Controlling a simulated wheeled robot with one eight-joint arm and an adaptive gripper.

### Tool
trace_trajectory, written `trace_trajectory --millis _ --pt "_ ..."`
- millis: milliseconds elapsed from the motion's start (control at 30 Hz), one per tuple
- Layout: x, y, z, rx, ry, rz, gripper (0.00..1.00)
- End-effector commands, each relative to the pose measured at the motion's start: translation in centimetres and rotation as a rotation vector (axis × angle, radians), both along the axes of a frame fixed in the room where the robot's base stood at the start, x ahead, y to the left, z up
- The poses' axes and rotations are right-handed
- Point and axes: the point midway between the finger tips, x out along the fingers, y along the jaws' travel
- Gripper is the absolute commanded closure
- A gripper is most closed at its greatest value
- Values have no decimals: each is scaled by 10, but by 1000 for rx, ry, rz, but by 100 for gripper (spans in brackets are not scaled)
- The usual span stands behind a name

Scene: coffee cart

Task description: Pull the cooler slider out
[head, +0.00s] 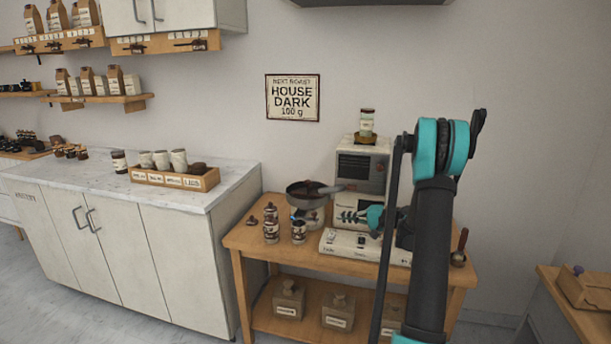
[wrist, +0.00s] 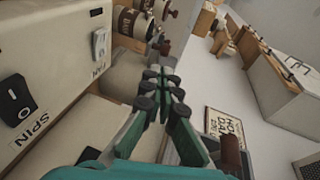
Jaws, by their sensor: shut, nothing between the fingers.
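A white machine (head: 374,157) stands on the wooden cart, with a low white base (head: 345,243) that carries small labels. I cannot clearly make out the cooler slider in either view; my arm hides part of the machine's right side. My gripper (head: 369,216) is in front of the machine, above its low base. In the wrist view my gripper (wrist: 163,78) has its fingers together and empty. White housing with a black switch (wrist: 18,99) labelled SPIN and a smaller white switch (wrist: 100,43) is left of the fingers. Small brown and dark parts show beyond the fingertips.
A dark pan (head: 308,190) is left of the machine, with small labelled jars (head: 271,228) before it. A jar (head: 366,122) stands on top of the machine. A counter with a wooden tray (head: 175,179) is at left; another wooden table (head: 572,318) is at right.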

Motion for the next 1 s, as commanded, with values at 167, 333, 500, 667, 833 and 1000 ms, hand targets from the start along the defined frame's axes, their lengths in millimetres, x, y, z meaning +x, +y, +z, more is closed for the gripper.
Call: trace_trajectory --millis 167,333,500,667,833,1000 --pt "-47 34 9 -182 60 22 100" --pt "-98 54 9 -359 102 41 100" --pt "-155 63 5 -538 131 58 100" --pt "-211 63 -2 -710 146 73 100" --pt "-271 53 -13 -893 147 87 100" --pt "-328 36 -27 -1075 133 101 100"
